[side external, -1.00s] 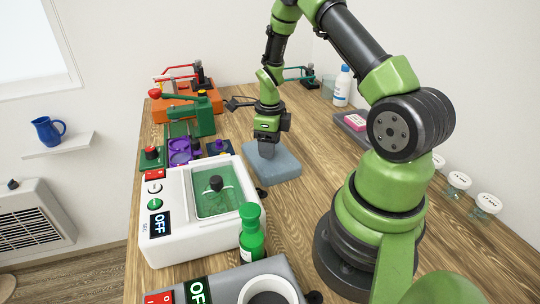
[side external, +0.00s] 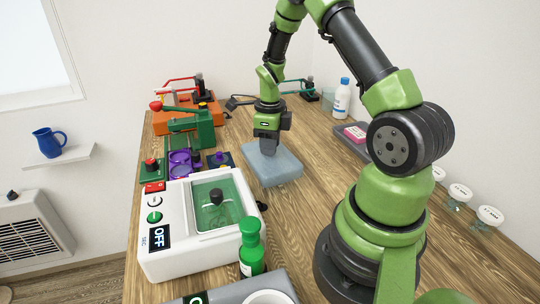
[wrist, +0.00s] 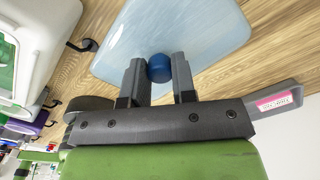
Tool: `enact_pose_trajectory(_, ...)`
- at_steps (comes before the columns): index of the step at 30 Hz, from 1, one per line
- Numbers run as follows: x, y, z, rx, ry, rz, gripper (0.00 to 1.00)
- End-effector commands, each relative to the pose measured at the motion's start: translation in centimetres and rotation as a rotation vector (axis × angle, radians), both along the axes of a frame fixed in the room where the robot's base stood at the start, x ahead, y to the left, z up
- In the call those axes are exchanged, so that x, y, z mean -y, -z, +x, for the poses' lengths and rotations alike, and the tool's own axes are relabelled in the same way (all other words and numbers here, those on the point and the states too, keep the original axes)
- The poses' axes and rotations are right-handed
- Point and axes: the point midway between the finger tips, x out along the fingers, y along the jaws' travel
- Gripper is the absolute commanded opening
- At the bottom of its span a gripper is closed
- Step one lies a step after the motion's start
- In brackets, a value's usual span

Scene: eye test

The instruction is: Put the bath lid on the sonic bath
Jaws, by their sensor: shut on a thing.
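The bath lid (side external: 273,168) is a flat, pale blue, see-through slab lying on or just above the table, right of the sonic bath. In the wrist view the lid (wrist: 205,30) has a round blue knob (wrist: 159,68). My gripper (side external: 269,150) is over the lid, pointing down. Its fingers (wrist: 158,80) are shut on the knob, one on each side. The sonic bath (side external: 165,250) is a white box with an open green-lined basin and an OFF display. A dark round-topped item (side external: 216,197) stands in the basin.
A green bottle (side external: 251,250) stands at the bath's front right corner. A grey device (side external: 225,292) is at the near edge. Purple (side external: 180,160), green (side external: 205,128) and orange (side external: 215,108) equipment stands behind the bath. A white bottle (side external: 342,100) and grey tray (side external: 350,143) are farther right.

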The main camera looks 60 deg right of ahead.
Motion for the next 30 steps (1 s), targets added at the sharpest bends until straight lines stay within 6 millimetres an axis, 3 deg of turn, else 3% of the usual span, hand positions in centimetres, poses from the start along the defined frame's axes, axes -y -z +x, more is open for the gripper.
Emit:
enact_pose_trajectory(6, 0.0, -4.5, 0.0, 0.003, 0.0, -0.003, 0.01)
enact_pose_trajectory(11, -0.5, -6.2, 0.2, 0.001, -0.071, -0.002, 0.01)
enact_pose_trajectory(14, -1.6, -6.7, 0.7, -0.001, -0.233, -0.002, 0.01)
enact_pose_trajectory(30, -12.7, -8.9, 2.6, -0.001, -1.847, -0.001, 0.01)
